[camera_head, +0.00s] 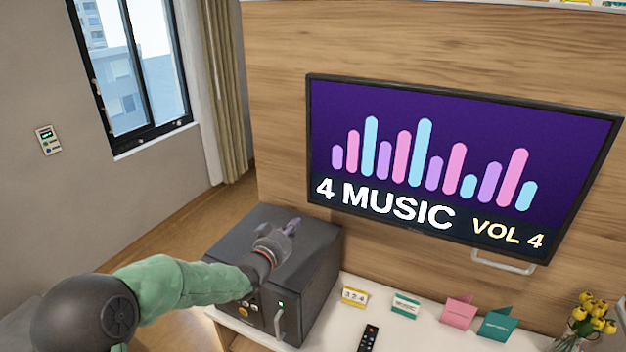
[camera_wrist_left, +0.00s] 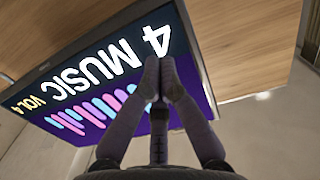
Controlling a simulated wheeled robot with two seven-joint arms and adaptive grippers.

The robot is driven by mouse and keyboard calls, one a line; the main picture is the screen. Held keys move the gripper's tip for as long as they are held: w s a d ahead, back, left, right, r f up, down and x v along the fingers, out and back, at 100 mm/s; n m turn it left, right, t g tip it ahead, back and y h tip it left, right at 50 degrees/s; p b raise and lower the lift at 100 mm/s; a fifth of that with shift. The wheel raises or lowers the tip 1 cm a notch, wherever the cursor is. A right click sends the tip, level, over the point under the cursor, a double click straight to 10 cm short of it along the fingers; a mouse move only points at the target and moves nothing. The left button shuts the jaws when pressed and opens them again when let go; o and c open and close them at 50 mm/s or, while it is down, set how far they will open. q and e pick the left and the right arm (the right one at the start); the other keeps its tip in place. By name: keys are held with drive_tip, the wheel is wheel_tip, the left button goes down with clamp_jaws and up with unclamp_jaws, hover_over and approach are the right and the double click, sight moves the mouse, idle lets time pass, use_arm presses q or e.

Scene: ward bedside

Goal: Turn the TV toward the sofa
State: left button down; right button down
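The TV (camera_head: 430,150) is a wide dark-framed screen on the wood panel wall, showing "4 MUSIC VOL 4" with coloured bars. A pale bar handle (camera_head: 503,263) shows under its lower right edge. My left gripper (camera_head: 292,226) is in front of the dark appliance, left of and below the TV's lower left corner. In the wrist view the TV (camera_wrist_left: 85,65) appears rotated. There the fingertips of my left gripper (camera_wrist_left: 160,78) are together with nothing visible between them, overlapping the screen near the "4". My right gripper and the sofa are not seen.
A dark box-shaped appliance (camera_head: 318,240) stands on the white cabinet top (camera_head: 405,338). A small calendar (camera_head: 354,296), several cards, a remote (camera_head: 369,337) and yellow flowers (camera_head: 592,318) are along the cabinet. A window (camera_head: 130,70) and curtain (camera_head: 225,90) are at left.

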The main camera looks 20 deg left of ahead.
sight(317, 185)
use_arm(q)
drive_tip(key=r, duration=0.3)
drive_tip(key=shift+s+a+r+t, duration=0.1)
drive_tip(key=shift+a+r+t, duration=0.05)
drive_tip(key=shift+a+t, duration=0.2)
drive_tip(key=w+p, duration=0.1)
drive_tip(key=w, duration=0.8)
drive_tip(key=w+p, duration=0.1)
drive_tip(key=w, duration=0.4)
drive_tip(key=shift+d+p, duration=0.25)
drive_tip(key=shift+p, duration=0.05)
